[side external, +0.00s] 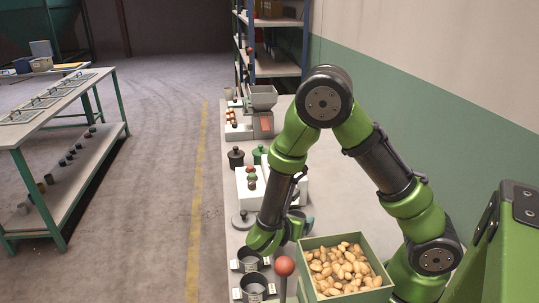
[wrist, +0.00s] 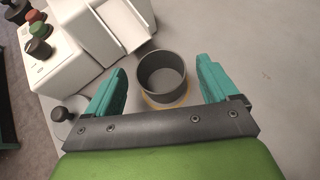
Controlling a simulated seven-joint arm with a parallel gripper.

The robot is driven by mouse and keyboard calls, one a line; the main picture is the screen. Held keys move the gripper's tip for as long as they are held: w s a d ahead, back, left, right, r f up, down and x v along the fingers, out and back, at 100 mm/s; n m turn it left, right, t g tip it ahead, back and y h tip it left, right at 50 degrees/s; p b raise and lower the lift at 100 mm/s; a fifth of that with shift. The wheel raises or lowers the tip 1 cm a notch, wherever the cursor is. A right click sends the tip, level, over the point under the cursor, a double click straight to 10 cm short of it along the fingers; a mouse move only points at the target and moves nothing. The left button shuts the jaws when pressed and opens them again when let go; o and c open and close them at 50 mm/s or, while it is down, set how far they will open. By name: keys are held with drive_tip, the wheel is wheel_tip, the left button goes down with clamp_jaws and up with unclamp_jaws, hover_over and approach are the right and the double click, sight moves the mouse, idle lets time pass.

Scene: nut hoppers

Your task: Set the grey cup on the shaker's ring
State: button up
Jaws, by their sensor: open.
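A grey cup (wrist: 162,75), round, empty and open at the top, stands upright between the two teal fingers in the wrist view. My gripper (wrist: 161,68) is open around it, with a visible gap on each side. A thin yellowish ring (wrist: 166,105) shows at the table beside the cup's base; I cannot tell whether the cup stands on it. A white machine (wrist: 75,50) with red, green and black knobs, perhaps the shaker, stands to the left. In the side view my gripper (side external: 276,238) is low over the bench and largely hides the cup.
A green bin (side external: 330,240) of nuts stands right of my gripper. A hopper machine (side external: 263,110) stands at the back. Bench right of the cup is clear.

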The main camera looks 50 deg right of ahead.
drive_tip(key=v, duration=1.1)
drive_tip(key=s+r+m+t+y, duration=0.2)
drive_tip(key=r+m+y, duration=0.5)
drive_tip(key=m, duration=0.5)
drive_tip(key=s+r+m+t+y, duration=0.2)
drive_tip(key=r+m+y, duration=0.5)
drive_tip(key=m, duration=0.5)
wheel_tip(320, 180, up, 2)
drive_tip(key=shift+s+a+r+t, duration=0.2)
drive_tip(key=shift+s+a+t, duration=0.15)
drive_tip(key=shift+s, duration=0.45)
